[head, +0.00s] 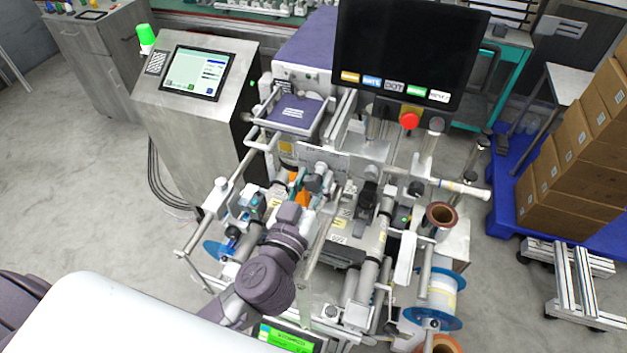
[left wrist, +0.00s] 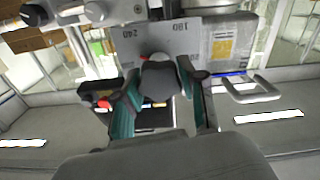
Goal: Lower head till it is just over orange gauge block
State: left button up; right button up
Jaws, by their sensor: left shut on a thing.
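The orange gauge block (head: 299,196) shows as a small orange patch in the middle of the machine in the head view, partly covered by my left gripper. My left gripper (head: 316,184) has teal fingers and reaches in over the machine. In the left wrist view, its fingers (left wrist: 160,88) are closed around a dark grey knob (left wrist: 160,82). A plate marked 240 and 180 (left wrist: 155,38) stands behind the knob. The machine's head is crowded by rollers and my arm, and its gap over the block cannot be made out. My right gripper is not in view.
A black monitor (head: 408,52) and a red button (head: 408,120) stand behind the work area. Rollers and rods surround my gripper closely. A cabinet with a screen (head: 196,73) is at the left. Stacked cartons (head: 575,150) are at the right.

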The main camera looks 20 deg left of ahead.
pick_arm(q)
jog(key=shift+c, duration=0.8)
